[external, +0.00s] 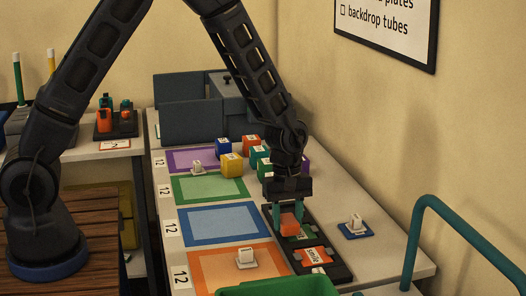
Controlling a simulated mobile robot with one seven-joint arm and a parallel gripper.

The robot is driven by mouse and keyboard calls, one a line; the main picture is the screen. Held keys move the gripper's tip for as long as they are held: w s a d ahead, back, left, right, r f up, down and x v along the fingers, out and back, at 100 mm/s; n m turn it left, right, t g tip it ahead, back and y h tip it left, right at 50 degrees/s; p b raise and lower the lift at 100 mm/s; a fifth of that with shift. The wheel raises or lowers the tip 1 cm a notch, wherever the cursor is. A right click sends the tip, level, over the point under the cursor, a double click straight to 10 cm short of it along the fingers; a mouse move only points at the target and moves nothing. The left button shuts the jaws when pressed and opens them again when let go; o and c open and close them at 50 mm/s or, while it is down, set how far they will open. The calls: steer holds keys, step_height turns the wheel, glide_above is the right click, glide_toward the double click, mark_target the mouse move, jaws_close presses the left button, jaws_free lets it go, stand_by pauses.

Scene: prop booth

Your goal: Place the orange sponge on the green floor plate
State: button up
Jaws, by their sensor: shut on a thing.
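My gripper (289,214) points straight down over a dark tray (345,272) on the white table. Its teal fingers are shut on an orange block, the sponge (290,222), which sits at or just above the tray; I cannot tell whether it touches. The green floor plate (208,189) lies flat to the left and farther back, between the purple and blue plates. Its middle looks bare.
A blue plate (222,224) and an orange plate (232,270) lie nearer. Several coloured cubes stand beside the plates, including a yellow cube (232,165). A green bin (280,287) is in front. A teal rail (412,240) and the wall bound the right.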

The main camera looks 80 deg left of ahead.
steer(key=shift+f, duration=0.25)
steer(key=o, duration=0.9)
steer(key=shift+o, duration=0.2)
steer(key=shift+r, duration=0.1)
